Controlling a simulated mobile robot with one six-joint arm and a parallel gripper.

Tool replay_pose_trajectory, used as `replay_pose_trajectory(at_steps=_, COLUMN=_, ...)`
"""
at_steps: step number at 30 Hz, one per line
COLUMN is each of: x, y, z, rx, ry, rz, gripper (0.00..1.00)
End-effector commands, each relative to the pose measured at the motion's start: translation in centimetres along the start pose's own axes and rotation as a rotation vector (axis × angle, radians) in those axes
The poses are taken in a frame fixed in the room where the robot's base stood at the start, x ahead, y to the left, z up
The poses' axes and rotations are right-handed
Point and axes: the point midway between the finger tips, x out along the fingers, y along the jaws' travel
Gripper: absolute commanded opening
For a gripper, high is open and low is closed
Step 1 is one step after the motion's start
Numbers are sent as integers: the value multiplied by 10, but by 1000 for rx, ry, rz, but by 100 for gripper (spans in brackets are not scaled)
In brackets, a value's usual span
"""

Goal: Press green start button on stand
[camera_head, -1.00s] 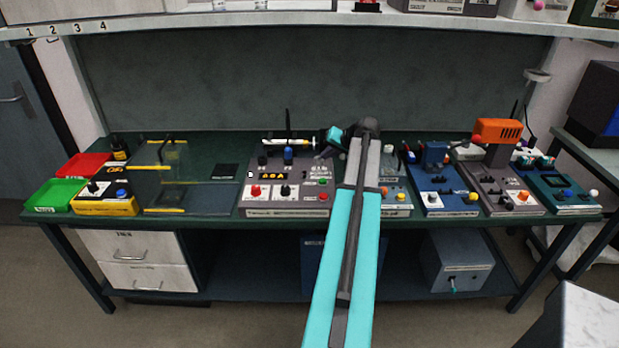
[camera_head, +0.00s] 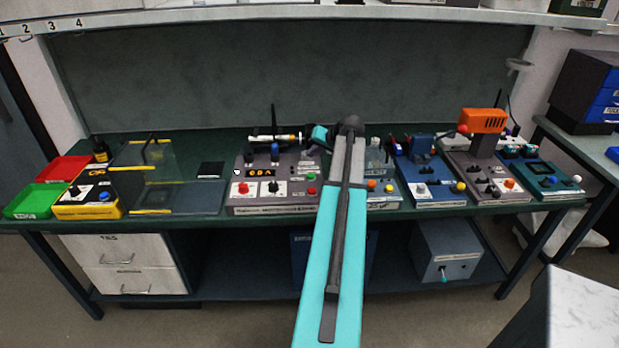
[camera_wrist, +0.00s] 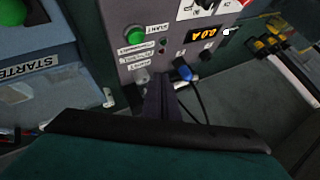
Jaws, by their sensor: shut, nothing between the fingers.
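The grey stand (camera_head: 275,208) with a lit display stands mid-bench. In the head view my arm's end is above the stand's right rear, and the fingertips are hard to make out.
A blue unit (camera_wrist: 35,55) marked "STARTE..." with another green button (camera_wrist: 12,12) is close at the left in the wrist view. A blue plug with a black cable (camera_wrist: 182,70) is close beside the fingers. Other units (camera_head: 436,190) stand to the right.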

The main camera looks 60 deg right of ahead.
Motion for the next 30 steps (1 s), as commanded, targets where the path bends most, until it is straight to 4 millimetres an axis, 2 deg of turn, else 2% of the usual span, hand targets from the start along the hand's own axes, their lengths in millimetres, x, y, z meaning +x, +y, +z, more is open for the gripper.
replay_pose_trajectory(at_steps=15, x=38, y=26, z=27, rx=-1, ry=-1, rz=-1, gripper=0)
replay_pose_trajectory(at_steps=30, x=46, y=31, z=33, rx=-2, ry=-1, rz=-1, gripper=0)
